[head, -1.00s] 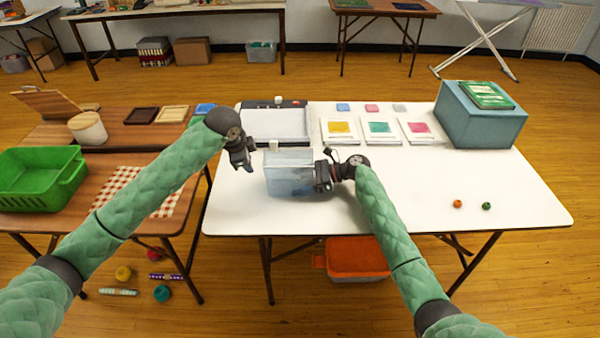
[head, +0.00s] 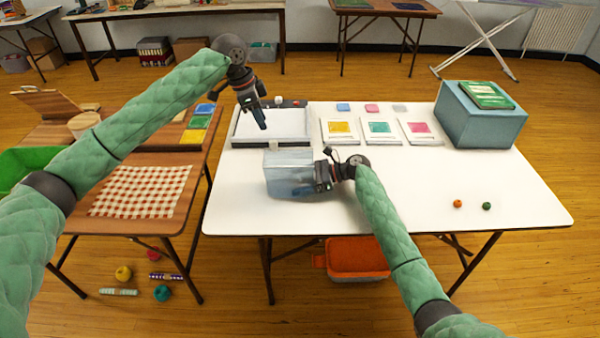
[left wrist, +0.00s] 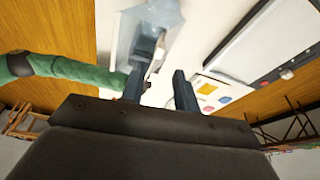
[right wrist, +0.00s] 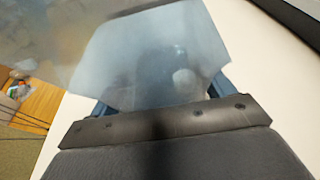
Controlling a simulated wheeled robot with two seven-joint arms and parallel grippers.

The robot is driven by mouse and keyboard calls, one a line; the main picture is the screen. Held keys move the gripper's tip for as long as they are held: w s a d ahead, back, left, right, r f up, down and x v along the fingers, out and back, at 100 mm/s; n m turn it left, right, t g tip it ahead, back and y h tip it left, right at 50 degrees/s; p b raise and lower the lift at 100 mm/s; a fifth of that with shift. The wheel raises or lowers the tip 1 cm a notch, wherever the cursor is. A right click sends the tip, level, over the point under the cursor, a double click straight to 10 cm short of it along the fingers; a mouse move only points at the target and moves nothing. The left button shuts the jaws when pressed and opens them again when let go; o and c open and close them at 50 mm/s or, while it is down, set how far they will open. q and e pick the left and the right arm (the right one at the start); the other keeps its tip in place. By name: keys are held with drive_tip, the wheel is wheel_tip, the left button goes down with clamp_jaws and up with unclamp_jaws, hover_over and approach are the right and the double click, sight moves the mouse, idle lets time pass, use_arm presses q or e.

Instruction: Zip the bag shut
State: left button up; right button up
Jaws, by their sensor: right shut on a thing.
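The clear, bluish bag (head: 288,175) stands on the white table, near its left side. A small white piece (head: 273,147) shows at its top left edge; I cannot tell how far the zip is closed. The bag also fills much of the right wrist view (right wrist: 150,55). My right gripper (head: 320,177) is shut on the bag at its right side. My left gripper (head: 256,115) is raised up and left of the bag in the head view, apart from it. Its fingers are spread and empty in the left wrist view (left wrist: 162,90).
A flat tray with a dark back edge (head: 270,137) lies behind the bag. Coloured cards (head: 380,128) and a blue-grey box (head: 478,125) are to the right. Orange (head: 457,203) and green (head: 486,206) beads lie at front right. The front middle of the table is clear.

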sight(272, 141)
use_arm(q)
drive_tip(key=shift+x, duration=3.75)
drive_tip(key=shift+d+f, duration=0.1)
drive_tip(key=shift+f, duration=0.05)
drive_tip(key=shift+c, duration=0.2)
drive_tip(key=c, duration=0.6)
